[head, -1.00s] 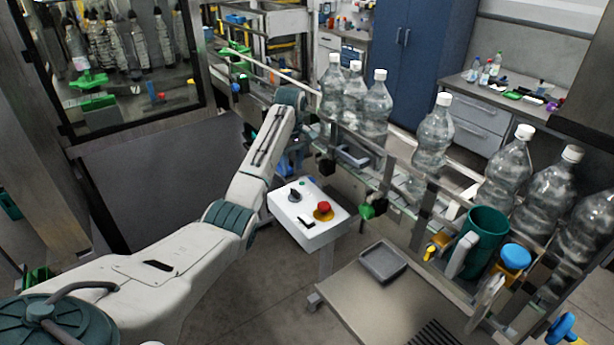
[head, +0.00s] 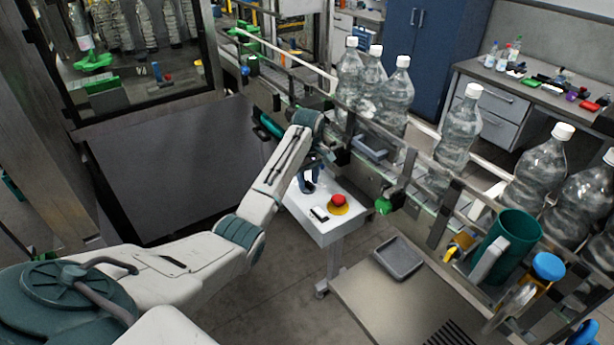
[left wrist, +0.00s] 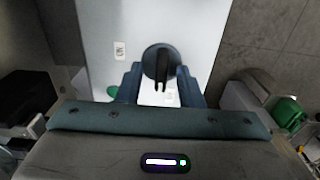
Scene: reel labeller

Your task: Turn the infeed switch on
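The infeed switch, a dark round knob with a raised grip bar (left wrist: 158,58), stands on a white control box (head: 327,228). In the left wrist view its bar runs up and down the picture. My left gripper (left wrist: 163,78) is open, its two blue-grey fingers apart on either side of the knob's near part; I cannot tell whether they touch it. In the head view the left gripper (head: 309,182) is over the box's far left part and mostly hides the knob. My right gripper is not in view.
The conveyor with several clear bottles (head: 458,130) runs behind. A grey tray (head: 399,258) lies to the right.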

